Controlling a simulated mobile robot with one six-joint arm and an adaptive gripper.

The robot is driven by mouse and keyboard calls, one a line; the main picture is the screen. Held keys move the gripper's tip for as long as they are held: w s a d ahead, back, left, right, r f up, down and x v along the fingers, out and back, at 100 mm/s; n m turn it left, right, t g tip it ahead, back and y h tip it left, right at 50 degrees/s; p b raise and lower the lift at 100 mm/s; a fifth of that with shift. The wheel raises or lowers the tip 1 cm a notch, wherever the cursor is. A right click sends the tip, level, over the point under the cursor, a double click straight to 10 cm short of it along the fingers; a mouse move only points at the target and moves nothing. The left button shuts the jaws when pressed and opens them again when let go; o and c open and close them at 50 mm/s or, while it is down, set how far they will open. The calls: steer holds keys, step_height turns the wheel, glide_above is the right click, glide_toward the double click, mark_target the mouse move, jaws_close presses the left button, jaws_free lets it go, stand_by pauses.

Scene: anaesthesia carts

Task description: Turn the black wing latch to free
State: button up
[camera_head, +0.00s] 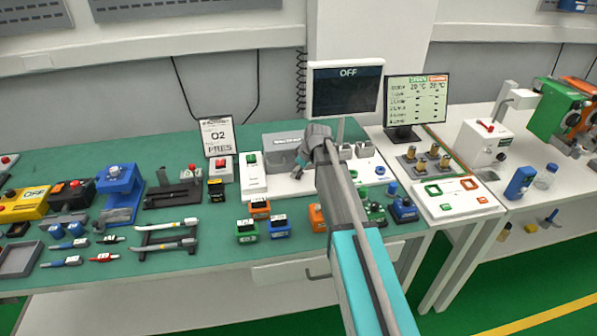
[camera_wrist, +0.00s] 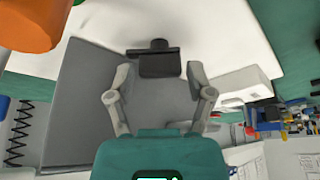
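The black wing latch (camera_wrist: 158,60) shows in the wrist view as a dark bar with a small round knob, at the edge of a grey housing (camera_wrist: 80,110). My gripper (camera_wrist: 159,76) is open, with one finger on each side of the latch. Gaps show between the fingers and the latch, and I cannot tell whether either touches it. In the head view my gripper (camera_head: 299,170) is at the front of the grey housing (camera_head: 281,140) on the green bench. My arm hides part of the area, and the latch cannot be made out there.
A dark monitor reading OFF (camera_head: 345,90) stands behind my arm. Several small coloured blocks, including an orange one (camera_head: 317,217), stand close in front. An orange part (camera_wrist: 35,22) is near the gripper.

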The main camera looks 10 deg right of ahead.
steer(key=c, duration=0.8)
steer(key=shift+o, duration=0.2)
steer(key=shift+m, duration=0.5)
steer(key=m+h, duration=0.1)
steer(key=m, duration=0.2)
steer(key=shift+t, duration=0.4)
steer(key=m+h, duration=0.2)
steer(key=m, duration=0.2)
steer(key=shift+a+m, duration=0.1)
steer(key=shift+m, duration=0.3)
steer(key=o, duration=0.9)
steer(key=shift+c, duration=0.2)
